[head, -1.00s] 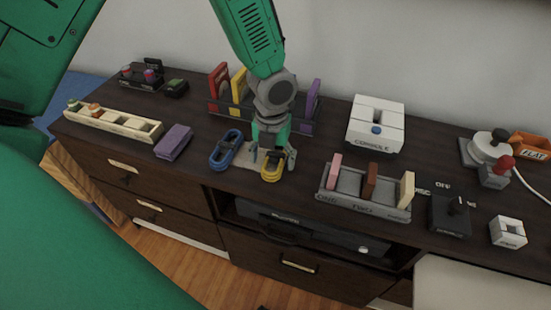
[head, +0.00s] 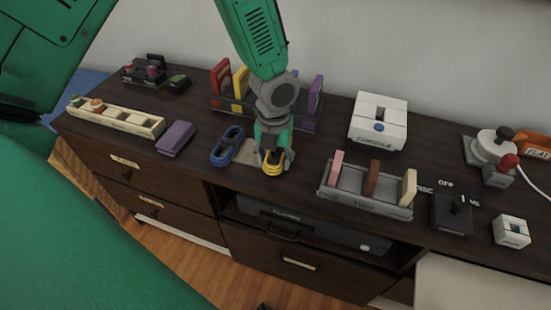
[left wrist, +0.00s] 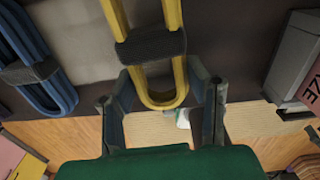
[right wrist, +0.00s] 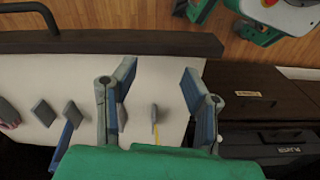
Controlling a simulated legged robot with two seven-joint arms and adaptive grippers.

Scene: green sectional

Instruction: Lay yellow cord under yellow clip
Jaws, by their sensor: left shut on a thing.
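The yellow cord (head: 272,168) is a looped bundle with a dark band, lying on the pale mat (head: 250,154) beside the blue cord (head: 227,147). My left gripper (head: 273,153) is over it with its fingers shut on the bundle. In the left wrist view the yellow cord (left wrist: 163,99) runs between the fingers of that gripper (left wrist: 160,82). My right gripper (right wrist: 157,82) is open and empty over a white surface (right wrist: 40,85). A small grey piece with a thin yellow strip (right wrist: 157,137) shows between its fingers; whether this is the yellow clip I cannot tell.
A rack with coloured slabs (head: 222,82) stands behind the cord. A purple block (head: 175,139) lies to the left and a grey slotted holder (head: 362,192) to the right. A white console (head: 378,122) stands farther back. More grey pieces (right wrist: 42,112) sit on the white surface.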

